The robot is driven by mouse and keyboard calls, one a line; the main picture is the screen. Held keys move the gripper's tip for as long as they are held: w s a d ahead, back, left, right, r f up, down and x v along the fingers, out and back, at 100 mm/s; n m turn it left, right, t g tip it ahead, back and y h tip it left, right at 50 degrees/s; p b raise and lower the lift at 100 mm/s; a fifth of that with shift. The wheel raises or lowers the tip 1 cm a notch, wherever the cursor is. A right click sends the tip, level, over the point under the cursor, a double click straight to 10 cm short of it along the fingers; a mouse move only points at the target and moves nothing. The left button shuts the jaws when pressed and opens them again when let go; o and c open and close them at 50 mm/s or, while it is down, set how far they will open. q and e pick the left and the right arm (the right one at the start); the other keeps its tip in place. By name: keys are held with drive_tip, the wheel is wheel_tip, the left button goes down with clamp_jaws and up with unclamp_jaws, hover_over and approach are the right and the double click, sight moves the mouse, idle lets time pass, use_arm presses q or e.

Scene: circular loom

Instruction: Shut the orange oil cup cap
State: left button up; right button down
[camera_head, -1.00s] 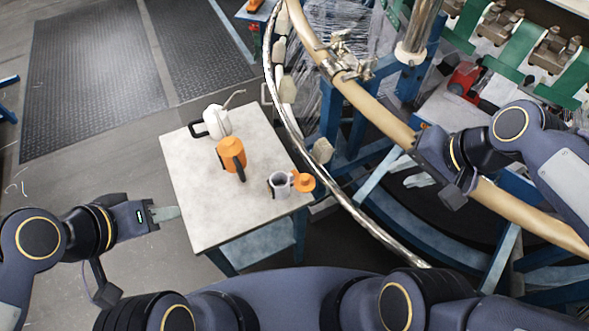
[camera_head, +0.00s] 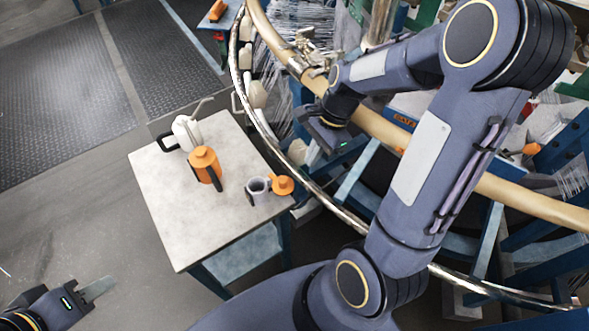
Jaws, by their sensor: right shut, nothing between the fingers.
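A small grey cup (camera_head: 258,192) stands upright near the right edge of the white-topped table. Its orange cap (camera_head: 283,186) is beside the cup's right side, off the mouth, so the cup is open. An orange jug with a dark handle (camera_head: 204,166) stands to its left. My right gripper (camera_head: 318,147) is shut and empty, up and right of the cap beyond the table edge, near the tan hoop; its fingertips show poorly. My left gripper (camera_head: 97,289) is low at the left, away from the table; its fingers are seen edge-on, so their opening is unclear.
A white can with a thin spout (camera_head: 187,132) stands at the table's back. The table (camera_head: 180,235) is bare at its front. The tan hoop (camera_head: 385,132) and a metal ring (camera_head: 338,211) curve past its right side, with blue loom frames beyond.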

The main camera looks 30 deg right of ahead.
sight(290, 182)
drive_tip(key=shift+s+a+f, duration=0.1)
drive_tip(key=shift+a+f, duration=0.25)
drive_tip(key=shift+a, duration=0.45)
drive_tip(key=shift+a+f, duration=0.35)
drive_tip(key=shift+a, duration=0.5)
drive_tip(key=shift+s+a+f, duration=0.1)
drive_tip(key=shift+a+f, duration=0.25)
drive_tip(key=shift+a, duration=0.45)
